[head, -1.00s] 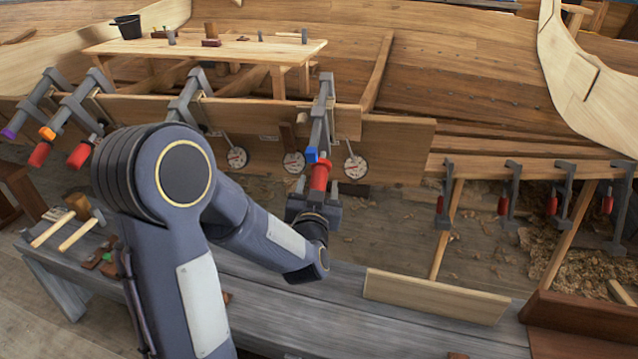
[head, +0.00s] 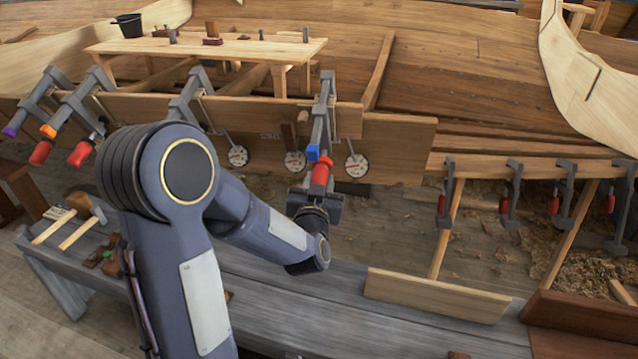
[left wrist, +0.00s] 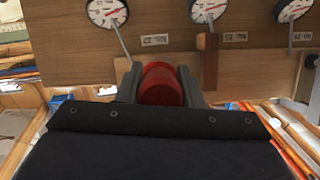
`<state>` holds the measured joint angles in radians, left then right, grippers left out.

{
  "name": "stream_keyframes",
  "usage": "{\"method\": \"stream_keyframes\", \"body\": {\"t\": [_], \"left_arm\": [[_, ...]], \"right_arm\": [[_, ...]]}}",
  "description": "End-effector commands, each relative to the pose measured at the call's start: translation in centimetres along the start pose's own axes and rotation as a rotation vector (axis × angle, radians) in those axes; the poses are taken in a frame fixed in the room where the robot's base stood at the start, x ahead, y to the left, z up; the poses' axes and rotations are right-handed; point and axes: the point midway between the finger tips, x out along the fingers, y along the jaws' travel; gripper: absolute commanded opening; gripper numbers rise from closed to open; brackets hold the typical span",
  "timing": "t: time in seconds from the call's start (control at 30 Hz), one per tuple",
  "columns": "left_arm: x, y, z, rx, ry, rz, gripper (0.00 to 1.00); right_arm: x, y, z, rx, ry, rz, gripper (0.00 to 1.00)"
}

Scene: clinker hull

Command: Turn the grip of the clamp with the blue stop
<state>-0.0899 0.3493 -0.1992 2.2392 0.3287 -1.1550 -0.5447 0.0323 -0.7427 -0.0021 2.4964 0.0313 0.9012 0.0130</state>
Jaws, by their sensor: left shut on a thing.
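The clamp with the blue stop (head: 313,153) hangs on the hull plank, its grey bar (head: 323,110) running down over the edge. Its red grip (head: 320,174) sticks out low toward me. My left gripper (head: 317,192) is at the red grip, its fingers shut on it. In the left wrist view the red grip (left wrist: 161,85) sits between the two dark fingers of my left gripper (left wrist: 160,88), one on each side. The blue stop is not clearly visible in the wrist view. My right gripper is not in view.
Round dials (head: 357,165) hang along the plank beside the clamp. Other clamps with orange (head: 48,131) and purple (head: 10,131) stops stand at the left. Several red-gripped clamps (head: 511,190) hang at the right. A grey bench (head: 300,310) lies below my arm.

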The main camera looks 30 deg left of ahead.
Motion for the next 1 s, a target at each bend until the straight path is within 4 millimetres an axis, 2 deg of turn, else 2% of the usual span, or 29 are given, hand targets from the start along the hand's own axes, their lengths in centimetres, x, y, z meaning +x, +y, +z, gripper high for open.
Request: {"method": "stream_keyframes", "body": {"t": [0.6,1.0], "left_arm": [[0.0,0.2,0.5,-0.346,0.003,0.123,0.11],[-0.1,0.3,0.1,-0.469,0.0,0.168,0.11]], "right_arm": [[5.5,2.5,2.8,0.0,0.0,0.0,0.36],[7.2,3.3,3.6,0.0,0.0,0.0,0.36]]}}
